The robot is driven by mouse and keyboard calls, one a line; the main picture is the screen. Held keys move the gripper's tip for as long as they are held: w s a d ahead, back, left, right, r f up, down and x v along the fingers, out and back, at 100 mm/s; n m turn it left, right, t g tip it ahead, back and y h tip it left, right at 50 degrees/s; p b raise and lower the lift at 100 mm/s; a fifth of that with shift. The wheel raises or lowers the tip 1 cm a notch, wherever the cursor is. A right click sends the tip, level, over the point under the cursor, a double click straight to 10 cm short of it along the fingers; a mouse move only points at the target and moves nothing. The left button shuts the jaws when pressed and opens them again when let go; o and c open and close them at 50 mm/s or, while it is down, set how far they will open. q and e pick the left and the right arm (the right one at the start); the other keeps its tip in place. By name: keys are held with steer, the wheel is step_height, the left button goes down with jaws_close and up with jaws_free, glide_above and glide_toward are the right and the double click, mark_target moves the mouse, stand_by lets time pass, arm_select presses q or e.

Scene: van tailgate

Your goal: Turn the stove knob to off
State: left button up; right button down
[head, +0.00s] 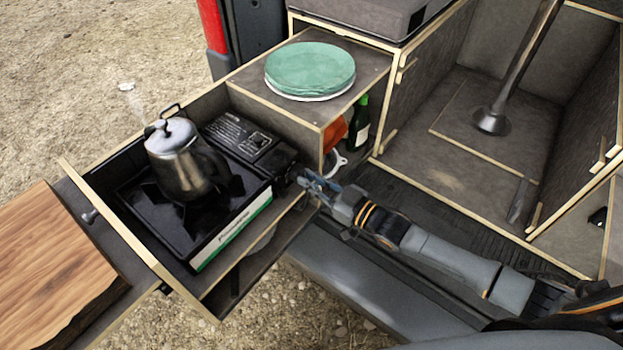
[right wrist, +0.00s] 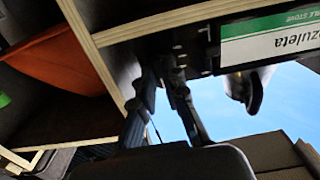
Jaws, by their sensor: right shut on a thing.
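The black camping stove (head: 226,220) sits in the pulled-out drawer, with a green and white label on its side. A metal kettle (head: 180,160) stands upright on it, with a wisp of steam near its spout. My right gripper (head: 308,182) is at the stove's right end, its fingers shut at the stove knob. The knob is mostly hidden by the fingers and shadow, so its angle cannot be told. In the right wrist view my fingers (right wrist: 165,70) reach up to the dark end of the stove, beside its label (right wrist: 270,42). My left gripper is out of view.
A wooden board (head: 55,265) lies at the left. Green plates (head: 310,70) rest on the cabinet top behind the stove. A green bottle (head: 359,122) and an orange item (head: 334,133) stand in the cubby close to my gripper. Drawer walls surround the stove.

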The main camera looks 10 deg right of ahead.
steer(key=shift+m, duration=0.4)
steer(key=c, duration=1.4)
jaws_free()
steer(key=v, duration=1.2)
steer(key=shift+d, duration=0.1)
